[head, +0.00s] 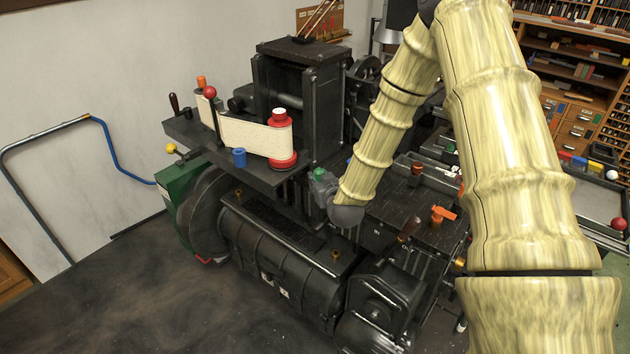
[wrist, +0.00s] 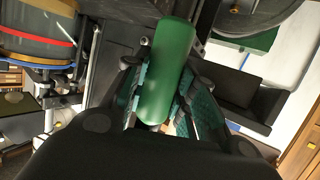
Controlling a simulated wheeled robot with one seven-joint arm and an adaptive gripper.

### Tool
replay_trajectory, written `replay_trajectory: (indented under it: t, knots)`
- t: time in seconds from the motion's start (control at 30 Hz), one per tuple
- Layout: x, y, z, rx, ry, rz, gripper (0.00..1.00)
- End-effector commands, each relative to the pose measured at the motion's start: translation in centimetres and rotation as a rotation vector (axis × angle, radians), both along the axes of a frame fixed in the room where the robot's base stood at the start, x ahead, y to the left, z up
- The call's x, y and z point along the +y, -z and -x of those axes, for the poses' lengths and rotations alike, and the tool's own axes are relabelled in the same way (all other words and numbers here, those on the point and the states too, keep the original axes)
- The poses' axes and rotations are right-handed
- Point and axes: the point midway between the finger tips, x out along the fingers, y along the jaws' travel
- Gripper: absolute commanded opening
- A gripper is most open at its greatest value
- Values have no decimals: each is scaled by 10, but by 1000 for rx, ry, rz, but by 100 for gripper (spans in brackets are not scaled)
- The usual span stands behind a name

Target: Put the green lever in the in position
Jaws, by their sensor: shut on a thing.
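The green lever (head: 319,173) shows as a small green knob at the middle of the black type caster (head: 265,180) in the head view. In the wrist view the green lever (wrist: 170,70) is a rounded green handle lying between my fingers. My gripper (wrist: 160,95) is shut on it, with the teal finger pads on both sides of the handle. In the head view my gripper (head: 322,188) is small and partly hidden by my arm. The lever's base and its marked positions are hidden.
An orange handle (head: 442,214) and a dark handle (head: 409,229) stand to the right. Open floor (head: 120,290) lies at the front left.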

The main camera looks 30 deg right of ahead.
Motion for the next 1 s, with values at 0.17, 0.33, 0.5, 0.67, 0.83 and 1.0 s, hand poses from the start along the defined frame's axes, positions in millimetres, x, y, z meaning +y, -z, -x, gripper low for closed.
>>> replay_trajectory:
  t: [0.17,0.33,0.5,0.67,0.83,1.0]
  knots:
    - [-1,0,0,-1,1,0,48]
    - [0,0,0,-1,0,0,49]
    - [1,-1,0,-1,-1,0,49]
    - [3,-4,11,-1,-2,0,49]
    - [8,-13,37,0,-1,0,49]
    - [13,-23,67,1,-2,-1,49]
